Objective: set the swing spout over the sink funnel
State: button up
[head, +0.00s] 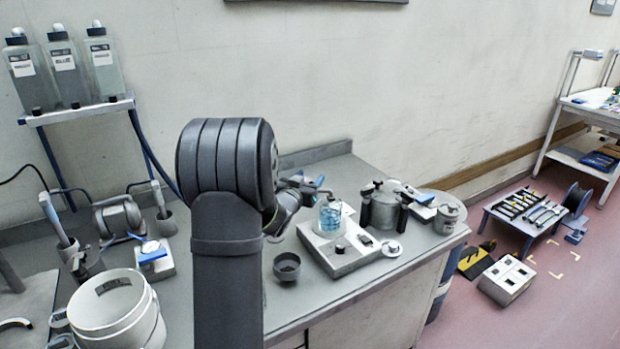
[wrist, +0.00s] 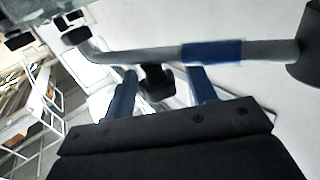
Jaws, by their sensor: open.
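The swing spout (wrist: 140,55) is a grey pipe with a blue band, crossing the top of the wrist view from a dark post at right to a dark downturned nozzle at left. In the head view the spout (head: 310,184) shows partly behind my arm, its tip near the bottle of blue liquid (head: 330,218). A dark round cup (head: 287,267), which looks like the sink funnel, sits on the bench, apart from the spout tip. My gripper (wrist: 161,84) is open, its fingers on either side of a black knob just below the pipe. In the head view my arm mostly hides it.
The bottle stands at a grey bench device (head: 340,247). A metal pot (head: 386,205) with dark handles and a small can (head: 447,216) stand to its right. A white bucket (head: 112,312) is at the front left. The bench front beside the cup is clear.

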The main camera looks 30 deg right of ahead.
jog(key=shift+w+d, duration=0.3)
jog(key=shift+d, duration=0.15)
grip_shut()
